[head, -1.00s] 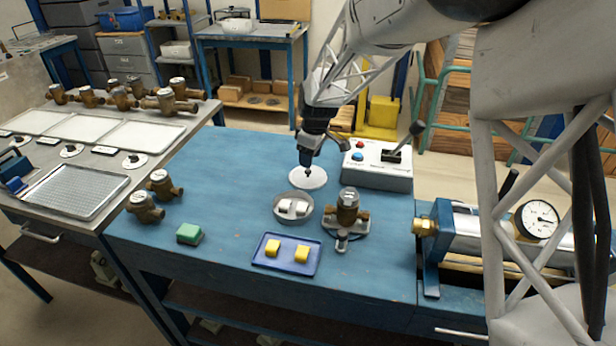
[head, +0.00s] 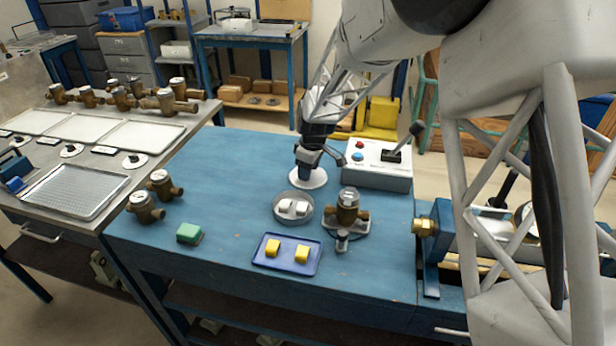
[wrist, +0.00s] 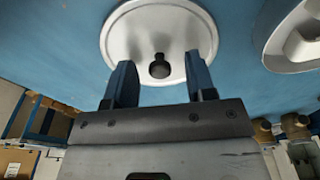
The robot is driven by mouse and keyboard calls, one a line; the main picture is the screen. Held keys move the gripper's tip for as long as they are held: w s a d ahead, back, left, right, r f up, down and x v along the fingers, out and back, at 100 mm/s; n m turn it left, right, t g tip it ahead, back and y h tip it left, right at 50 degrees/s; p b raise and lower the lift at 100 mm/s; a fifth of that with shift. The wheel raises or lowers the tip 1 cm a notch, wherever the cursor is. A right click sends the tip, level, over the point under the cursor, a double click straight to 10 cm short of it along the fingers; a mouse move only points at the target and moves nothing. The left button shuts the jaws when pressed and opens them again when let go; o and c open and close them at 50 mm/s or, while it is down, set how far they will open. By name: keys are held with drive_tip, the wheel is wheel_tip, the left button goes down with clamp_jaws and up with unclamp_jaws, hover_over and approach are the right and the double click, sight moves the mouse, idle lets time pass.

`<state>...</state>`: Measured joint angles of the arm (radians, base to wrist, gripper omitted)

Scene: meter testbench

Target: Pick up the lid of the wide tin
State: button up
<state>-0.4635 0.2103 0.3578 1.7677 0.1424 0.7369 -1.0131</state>
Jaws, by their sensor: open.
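The lid (head: 307,181) is a white disc lying flat on the blue bench, behind the wide tin. In the wrist view the lid (wrist: 126,30) shows a dark knob (wrist: 159,66) at its middle. The wide tin (head: 278,212) is a shallow round grey tin, open, with white blocks inside; part of it shows in the wrist view (wrist: 268,45). My gripper (head: 308,170) is over the lid, pointing down. In the wrist view my gripper (wrist: 162,75) is open, with one blue finger on each side of the knob. I cannot tell whether the fingers touch the lid.
A control box (head: 375,175) with a lever stands close behind right of the lid. A brass meter (head: 347,208) stands right of the tin. A blue tray (head: 288,266) with yellow blocks lies in front. The bench (head: 225,180) left of the lid is clear.

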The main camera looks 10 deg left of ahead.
idle(0.5)
clamp_jaws()
drive_tip(key=shift+r, duration=0.1)
wheel_tip(320, 180, up, 10)
idle(0.8)
idle(0.5)
drive_tip(key=s+n, duration=0.6)
drive_tip(key=s, duration=0.8)
drive_tip(key=shift+s+a+f+g, duration=0.2)
drive_tip(key=shift+a+f+g, duration=0.05)
drive_tip(key=shift+g, duration=0.05)
